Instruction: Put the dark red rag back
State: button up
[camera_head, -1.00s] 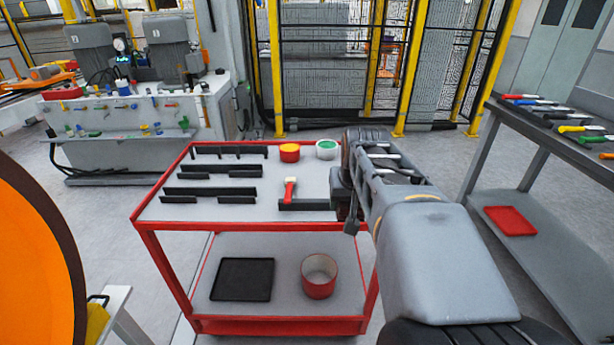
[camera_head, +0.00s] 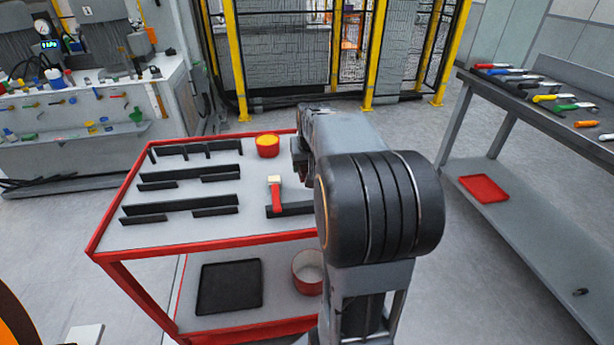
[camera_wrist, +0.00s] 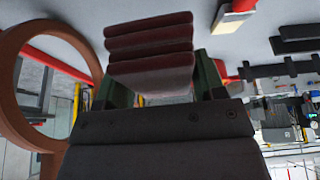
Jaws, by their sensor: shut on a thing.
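The dark red rag (camera_wrist: 150,50) is a folded, ridged bundle in the wrist view. My gripper (camera_wrist: 155,82) is shut on it, with a finger on each side. In the head view my arm hides the rag and most of the gripper; the arm's end is over the right part of the red cart (camera_head: 200,245). I cannot make out from the head view how far above the cart top the rag is.
On the cart top are black rails (camera_head: 180,210), a yellow-topped red pot (camera_head: 267,147) and a red-handled brush (camera_head: 276,195). A black tray (camera_head: 230,287) and red bin (camera_head: 307,272) sit below. A tool bench (camera_head: 530,90) stands right. A brownish ring (camera_wrist: 12,105) fills the wrist view's left.

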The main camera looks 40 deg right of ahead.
jog(key=shift+w+d+f, duration=0.3)
jog(key=shift+w+f, duration=0.1)
jog(key=shift+f, duration=0.2)
jog(key=shift+w+d+f, duration=0.25)
jog(key=shift+w+f, duration=0.2)
jog(key=shift+f, duration=0.2)
jog(key=shift+w+d+f, duration=0.3)
jog(key=shift+w+f, duration=0.1)
jog(key=shift+f, duration=0.2)
jog(key=shift+w+d+f+b, duration=0.15)
jog(key=shift+f+b, duration=0.15)
jog(key=shift+f, duration=1.45)
jog(key=shift+f, duration=0.15)
jog(key=o, duration=0.9)
